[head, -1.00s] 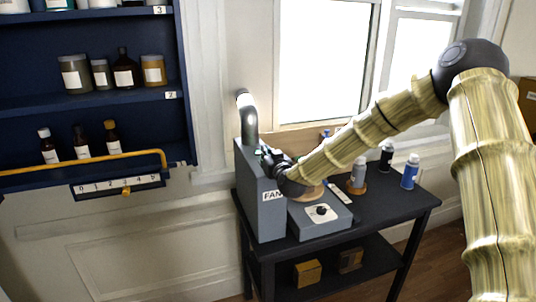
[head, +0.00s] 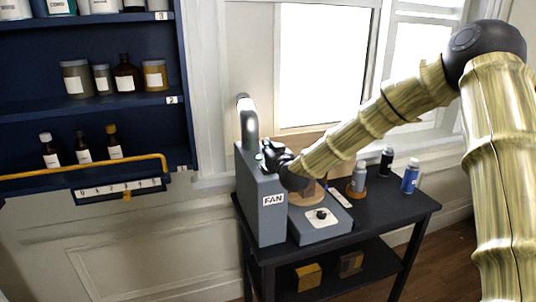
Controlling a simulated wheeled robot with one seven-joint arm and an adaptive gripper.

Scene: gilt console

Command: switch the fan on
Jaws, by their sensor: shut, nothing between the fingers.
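The fan (head: 262,222) is a tall grey box with a white label reading FAN and a metal pipe (head: 249,125) rising from its top. It stands at the left end of a dark table. My gripper (head: 264,158) is shut and empty at the upper right edge of the fan box, by its top. A small greenish bit shows beside the fingertips, too small to tell what it is. My wrist hides part of the box's right side. I cannot tell whether the fingers touch the box.
A low grey device with a black knob (head: 321,215) sits right of the fan. Several bottles, one of them blue (head: 410,176), stand further right on the dark table (head: 385,215). A blue shelf (head: 60,108) with jars and a yellow rail is at left. A window is behind.

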